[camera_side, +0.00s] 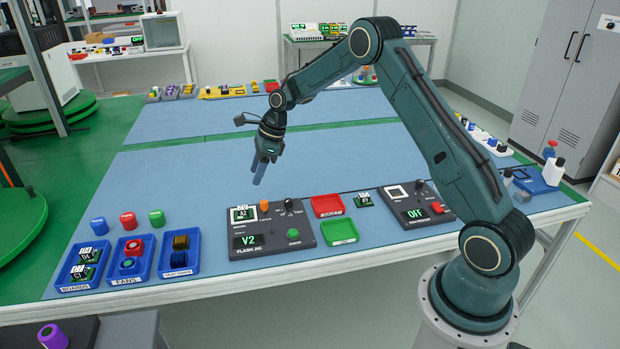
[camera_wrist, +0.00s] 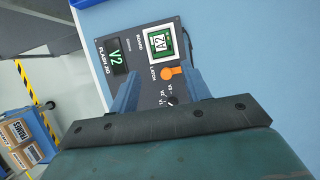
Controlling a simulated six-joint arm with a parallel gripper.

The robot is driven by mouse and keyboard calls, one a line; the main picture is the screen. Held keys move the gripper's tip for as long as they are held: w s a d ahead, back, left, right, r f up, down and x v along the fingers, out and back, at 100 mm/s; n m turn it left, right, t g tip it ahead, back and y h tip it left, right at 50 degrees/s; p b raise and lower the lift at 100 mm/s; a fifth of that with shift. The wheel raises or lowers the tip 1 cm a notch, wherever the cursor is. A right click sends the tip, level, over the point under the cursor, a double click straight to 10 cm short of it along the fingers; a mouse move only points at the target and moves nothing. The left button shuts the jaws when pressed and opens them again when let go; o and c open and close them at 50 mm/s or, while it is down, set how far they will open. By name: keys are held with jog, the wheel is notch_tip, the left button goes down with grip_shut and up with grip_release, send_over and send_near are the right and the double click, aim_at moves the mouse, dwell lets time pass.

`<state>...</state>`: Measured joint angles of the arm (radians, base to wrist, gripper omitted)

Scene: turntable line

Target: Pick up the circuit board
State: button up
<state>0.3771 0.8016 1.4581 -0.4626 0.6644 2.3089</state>
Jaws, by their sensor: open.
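A green circuit board with a white label reading A2 (camera_side: 243,214) sits in the flash jig (camera_side: 272,241); it also shows in the wrist view (camera_wrist: 159,42). Two more labelled boards (camera_side: 80,269) lie in the blue boards tray (camera_side: 62,279) at the front left. Another small board (camera_side: 364,200) lies on the table between the red tray and the test unit. My gripper (camera_side: 260,172) is open and empty, pointing down above the table behind the jig. In the wrist view its fingers (camera_wrist: 160,88) reach over the jig, with the A2 board beyond the fingertips.
An orange latch (camera_side: 264,205) stands beside the A2 board. The jig display reads V2. Red (camera_side: 327,205) and green (camera_side: 340,231) trays lie right of the jig, then a test unit (camera_side: 416,207) reading OFF.

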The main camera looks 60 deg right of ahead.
send_over(243, 207)
jog(key=s+d, duration=0.2)
jog(key=shift+a+f, duration=0.2)
jog(key=shift+f, duration=3.05)
jog(key=shift+x, duration=2.55)
grip_shut()
jog(key=shift+r, duration=0.15)
notch_tip(243, 207, up, 20)
